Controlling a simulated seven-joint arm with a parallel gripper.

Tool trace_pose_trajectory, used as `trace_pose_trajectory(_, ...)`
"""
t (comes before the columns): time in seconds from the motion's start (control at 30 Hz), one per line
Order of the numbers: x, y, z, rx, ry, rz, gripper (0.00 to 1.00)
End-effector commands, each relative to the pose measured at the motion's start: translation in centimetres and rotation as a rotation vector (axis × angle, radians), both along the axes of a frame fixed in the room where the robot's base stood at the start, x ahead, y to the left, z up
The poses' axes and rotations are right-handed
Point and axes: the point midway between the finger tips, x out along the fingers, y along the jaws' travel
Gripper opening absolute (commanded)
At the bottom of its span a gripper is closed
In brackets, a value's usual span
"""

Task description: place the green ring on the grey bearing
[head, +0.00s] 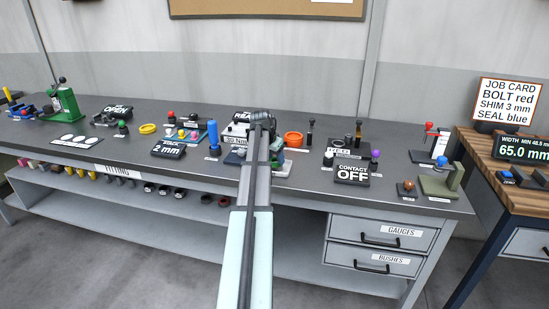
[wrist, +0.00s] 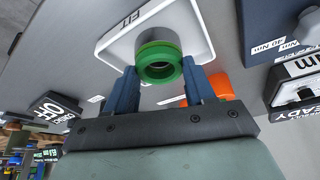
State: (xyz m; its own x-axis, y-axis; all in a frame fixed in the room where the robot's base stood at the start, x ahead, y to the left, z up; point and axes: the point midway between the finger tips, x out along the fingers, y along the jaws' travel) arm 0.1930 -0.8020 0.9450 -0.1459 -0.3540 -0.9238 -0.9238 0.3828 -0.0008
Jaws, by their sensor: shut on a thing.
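My gripper (wrist: 159,68) is shut on the green ring (wrist: 159,71), with a blue finger on either side of it. Just beyond the ring in the wrist view, a pale grey round part, which looks like the grey bearing (wrist: 150,10), shows on a white labelled plate (wrist: 120,38). The ring overlaps it in the picture, and I cannot tell whether the two touch.
An orange ring (head: 293,139) stands just right of my arm, close to a finger in the wrist view (wrist: 212,87). A blue upright part (head: 213,134) is on the left. The CONTACT OFF box (head: 352,172) is on the right. Other fixtures crowd the grey bench (head: 100,155).

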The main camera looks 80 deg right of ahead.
Motion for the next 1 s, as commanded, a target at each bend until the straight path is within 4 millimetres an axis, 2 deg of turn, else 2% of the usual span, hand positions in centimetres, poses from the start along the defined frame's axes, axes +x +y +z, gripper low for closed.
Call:
trace_pose_trajectory(0.17, 0.0, 0.0, -0.3, 0.000, 0.000, 0.000, 0.25)
trace_pose_trajectory(0.2, 0.0, 0.0, -0.3, 0.000, 0.000, 0.000, 0.57)
trace_pose_trajectory(0.43, 0.0, 0.0, -0.2, 0.000, 0.000, 0.000, 0.79)
trace_pose_trajectory(0.77, 0.0, 0.0, 0.1, 0.000, 0.000, 0.000, 0.79)
trace_pose_trajectory(1.0, 0.4, 1.0, 2.7, -0.002, 0.000, 0.000, 0.79)
